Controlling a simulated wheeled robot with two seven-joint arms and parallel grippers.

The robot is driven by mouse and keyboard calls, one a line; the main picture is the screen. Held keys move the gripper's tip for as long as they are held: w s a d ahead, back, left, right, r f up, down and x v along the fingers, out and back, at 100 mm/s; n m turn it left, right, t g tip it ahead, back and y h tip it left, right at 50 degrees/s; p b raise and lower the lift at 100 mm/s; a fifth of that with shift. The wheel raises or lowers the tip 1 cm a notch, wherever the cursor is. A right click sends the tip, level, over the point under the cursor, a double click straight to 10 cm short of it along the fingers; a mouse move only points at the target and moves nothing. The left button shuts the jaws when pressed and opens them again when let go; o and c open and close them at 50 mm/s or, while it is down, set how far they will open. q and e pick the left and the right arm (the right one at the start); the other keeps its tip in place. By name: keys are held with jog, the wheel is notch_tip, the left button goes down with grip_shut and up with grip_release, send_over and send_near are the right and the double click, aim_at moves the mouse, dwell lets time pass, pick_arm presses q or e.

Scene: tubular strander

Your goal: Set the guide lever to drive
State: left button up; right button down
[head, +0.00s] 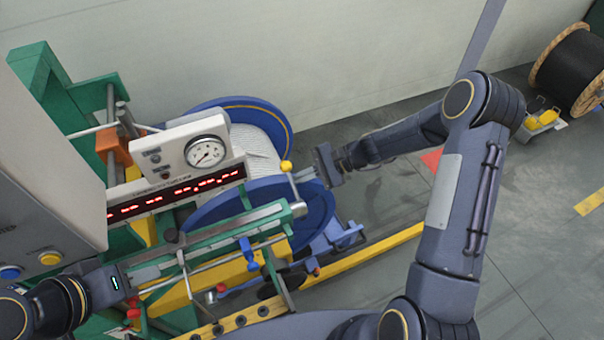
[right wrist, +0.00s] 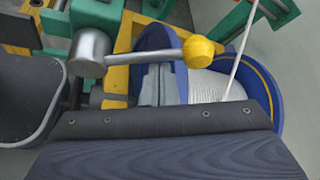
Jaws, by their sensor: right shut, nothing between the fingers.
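The lever with a yellow ball knob (head: 286,166) stands at the right end of the green-and-grey guide rail. Its thin rod runs down to a grey pivot (head: 298,208). In the right wrist view the yellow knob (right wrist: 202,52) is on a grey rod that reaches left to a round grey hub (right wrist: 90,52). My right gripper (head: 306,174) is shut and empty, just right of the lever. Its closed fingers (right wrist: 155,85) show below the rod in the right wrist view; I cannot tell whether they touch it. My left gripper (head: 146,274) is low at the left, its fingers too small to read.
A white panel with a round gauge (head: 206,152) and a red digital display (head: 175,195) stands left of the lever. Blue-flanged reel (head: 318,208) lies behind the rail. A blue handle (head: 247,250) hangs below it. Grey floor at right is open; a black cable drum (head: 575,70) stands far right.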

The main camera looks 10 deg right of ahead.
dwell(0.3)
